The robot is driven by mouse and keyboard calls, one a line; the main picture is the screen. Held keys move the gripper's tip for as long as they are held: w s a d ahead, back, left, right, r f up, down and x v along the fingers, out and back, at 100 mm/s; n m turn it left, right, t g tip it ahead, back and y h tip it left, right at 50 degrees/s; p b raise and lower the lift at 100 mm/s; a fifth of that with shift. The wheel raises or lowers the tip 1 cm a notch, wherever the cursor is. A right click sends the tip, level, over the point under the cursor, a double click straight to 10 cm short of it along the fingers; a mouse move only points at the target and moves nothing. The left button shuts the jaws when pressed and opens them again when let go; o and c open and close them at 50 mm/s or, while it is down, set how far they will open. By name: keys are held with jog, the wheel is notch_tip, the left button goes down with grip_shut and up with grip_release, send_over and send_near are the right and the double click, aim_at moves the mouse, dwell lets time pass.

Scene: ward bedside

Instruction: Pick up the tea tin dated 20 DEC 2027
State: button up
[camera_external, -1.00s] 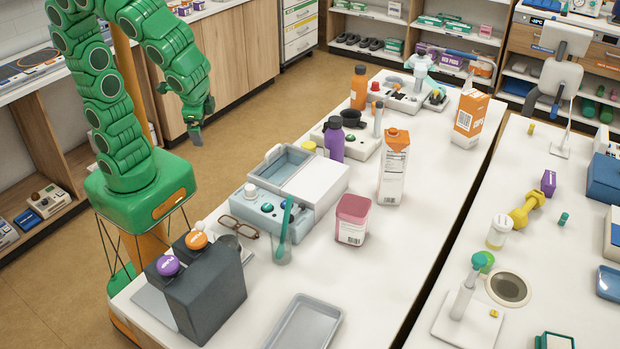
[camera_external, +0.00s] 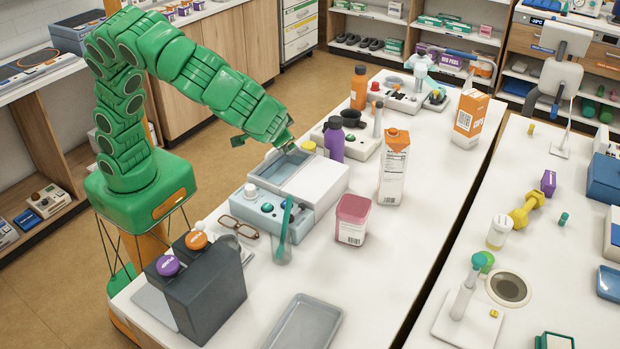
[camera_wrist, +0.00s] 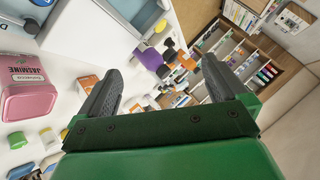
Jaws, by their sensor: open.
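A pink tea tin (camera_external: 352,217) stands upright on the white bench, right of the grey-blue device with the open basin. It also shows at the left of the wrist view (camera_wrist: 27,88), where its label reads JASMINE. No date can be read on it in either view. My gripper (camera_external: 284,142) hangs above the back edge of the open basin, to the left of and behind the tin, not touching it. In the wrist view my gripper (camera_wrist: 160,82) has its two dark fingers wide apart with nothing held between them.
The grey-blue device (camera_external: 262,212) stands left of the tin. A carton (camera_external: 394,166) stands close behind the tin, and a purple bottle (camera_external: 334,140) is farther back. A glass with a toothbrush (camera_external: 283,250) and a grey tray (camera_external: 305,322) are in front. Bare bench lies right of the tin.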

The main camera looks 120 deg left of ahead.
jog(key=w+f+n+y, duration=0.3)
jog(key=w+f, duration=0.1)
jog(key=w, duration=0.7)
jog(key=n+t+y, duration=0.1)
jog(key=n+t, duration=0.1)
jog(key=n, duration=0.2)
send_near(351, 211)
jog(key=x, duration=0.4)
jog(key=shift+s+a+f, duration=0.15)
jog(key=shift+s+a, duration=0.05)
jog(key=shift+x, duration=3.95)
jog(key=shift+w, duration=0.15)
jog(key=c, duration=0.9)
